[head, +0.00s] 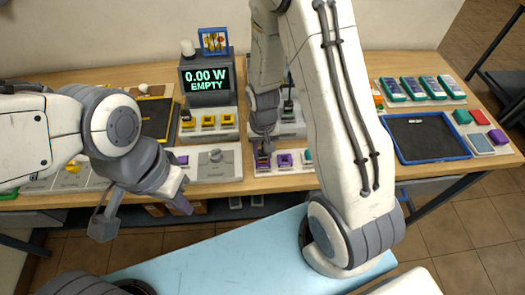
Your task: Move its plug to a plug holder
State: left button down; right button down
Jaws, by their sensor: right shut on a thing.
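My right gripper (263,154) points down at the white strip (270,171) along the bench's front edge. It is shut on a small dark purple piece, likely a plug, mostly hidden by the fingers. I cannot tell whether that piece touches the strip. A purple block (285,160) sits on the strip just right of the gripper. Yellow blocks (208,121) sit in a row on a panel below the display (206,79), which reads "0.00 W EMPTY". My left gripper (142,212) is open and empty, in front of the bench edge.
A grey panel with a knob (215,156) lies left of the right gripper. A blue-rimmed dark tray (427,158) and several green-cased devices (410,88) are at the right. My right arm hides part of the bench's middle.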

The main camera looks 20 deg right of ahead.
aim_at(262, 152)
jog(key=shift+f, duration=0.35)
jog(key=c, duration=0.8)
grip_release()
notch_tip(262, 152, up, 11)
jog(key=p, duration=0.9)
jog(key=shift+a+r, duration=0.1)
jog(key=s+a+r+n+b, duration=0.4)
jog(key=s+a+r, duration=0.15)
jog(key=a, duration=0.25)
jog(key=s+a+r+n+b, duration=0.1)
jog(key=s+n, duration=0.1)
jog(key=s, duration=0.2)
jog(key=s+a+r+n+b, duration=0.2)
jog(key=s, duration=0.2)
jog(key=s+a+r+n+y+b, duration=0.1)
jog(key=s+r+n, duration=0.1)
jog(key=s, duration=0.2)
jog(key=shift+s+a+n, duration=0.15)
jog(key=shift+s+n, duration=0.15)
